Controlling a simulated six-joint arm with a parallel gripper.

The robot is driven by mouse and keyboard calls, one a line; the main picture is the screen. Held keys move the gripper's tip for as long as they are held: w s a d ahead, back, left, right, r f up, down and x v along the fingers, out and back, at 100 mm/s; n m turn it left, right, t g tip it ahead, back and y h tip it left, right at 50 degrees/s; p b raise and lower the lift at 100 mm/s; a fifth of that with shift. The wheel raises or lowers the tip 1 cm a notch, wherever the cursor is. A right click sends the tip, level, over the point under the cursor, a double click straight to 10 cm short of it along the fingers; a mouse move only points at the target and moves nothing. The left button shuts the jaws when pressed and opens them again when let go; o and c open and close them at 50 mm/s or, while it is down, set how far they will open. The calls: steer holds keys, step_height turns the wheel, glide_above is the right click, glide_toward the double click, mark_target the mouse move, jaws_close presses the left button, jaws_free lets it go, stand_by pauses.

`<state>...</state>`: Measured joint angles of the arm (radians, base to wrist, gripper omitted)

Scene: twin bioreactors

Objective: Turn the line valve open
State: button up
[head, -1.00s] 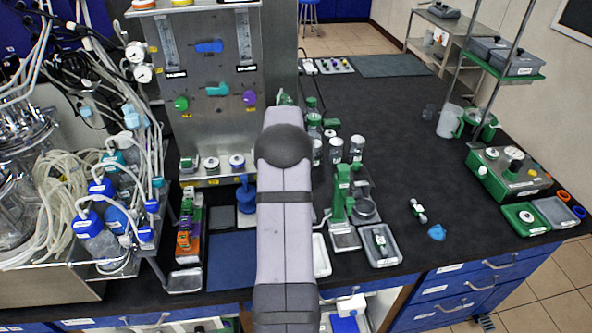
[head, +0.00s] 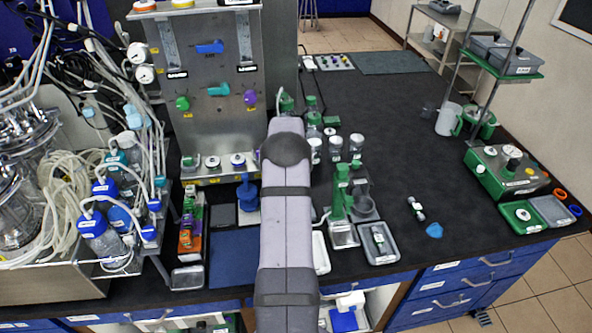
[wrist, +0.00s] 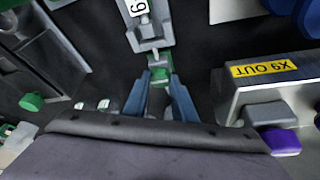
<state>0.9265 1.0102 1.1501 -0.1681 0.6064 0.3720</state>
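In the wrist view my gripper (wrist: 160,78) has two blue fingers reaching toward a small green part (wrist: 158,66). The fingertips lie at either side of this part; I cannot tell whether they touch it. The green part joins a grey body with a white number tag (wrist: 140,18), and it may be the line valve. In the head view my own arm hides the gripper. A green fitting (head: 286,103) with a pale tube shows just beyond the arm.
A metal panel (head: 200,130) with coloured knobs and handles stands left of the arm. Jars (head: 336,149) stand right of the arm.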

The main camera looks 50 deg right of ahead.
steer(key=shift+c, duration=1)
steer(key=shift+n, duration=0.3)
steer(key=n+b, duration=0.1)
steer(key=n, duration=0.1)
steer(key=n+t+b, duration=0.1)
steer(key=shift+s+d+f+n+t+y, duration=0.2)
steer(key=shift+n+t+y, duration=0.1)
steer(key=shift+n+y, duration=0.1)
steer(key=shift+s+d+n+t+y+b, duration=0.1)
steer(key=shift+n+t+y+b, duration=0.2)
steer(key=shift+n+b, duration=0.9)
steer(key=shift+r+n+y+b, duration=0.2)
steer(key=shift+n+y+b, duration=0.3)
steer(key=shift+n, duration=0.6)
steer(key=o, duration=1)
